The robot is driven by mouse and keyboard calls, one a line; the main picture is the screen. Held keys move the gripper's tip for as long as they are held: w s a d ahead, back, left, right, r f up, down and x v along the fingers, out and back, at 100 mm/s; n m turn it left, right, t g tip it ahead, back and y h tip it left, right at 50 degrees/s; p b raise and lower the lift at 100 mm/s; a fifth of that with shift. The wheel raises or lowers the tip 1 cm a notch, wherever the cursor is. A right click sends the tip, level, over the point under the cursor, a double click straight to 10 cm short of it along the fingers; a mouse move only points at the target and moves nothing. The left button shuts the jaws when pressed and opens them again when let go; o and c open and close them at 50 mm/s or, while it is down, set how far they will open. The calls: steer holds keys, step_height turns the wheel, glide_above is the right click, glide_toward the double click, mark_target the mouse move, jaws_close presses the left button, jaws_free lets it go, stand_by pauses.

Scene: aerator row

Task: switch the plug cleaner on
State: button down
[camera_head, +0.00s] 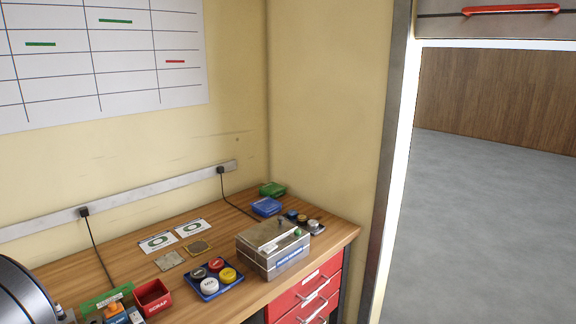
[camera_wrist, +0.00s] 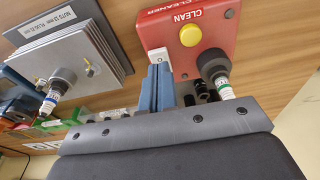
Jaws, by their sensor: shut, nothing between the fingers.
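The plug cleaner is a red box (camera_wrist: 205,22) at the top of the wrist view, with upside-down CLEANER and CLEAN lettering. It has a round yellow button (camera_wrist: 190,36) and a small white rocker switch (camera_wrist: 157,56) marked O near its edge. The head view shows neither my gripper nor this red box clearly.
A grey finned block (camera_wrist: 75,40) with another banded plug (camera_wrist: 49,101) stands left of the cleaner in the wrist view. In the head view, the wooden bench (camera_head: 225,300) carries a metal box (camera_head: 272,248), a blue tray (camera_head: 212,287) of round caps and a red scrap bin (camera_head: 152,297).

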steer(key=shift+f, duration=0.9)
stand_by(0.6)
steer(key=shift+r, duration=3.5)
steer(key=shift+f, duration=3.5)
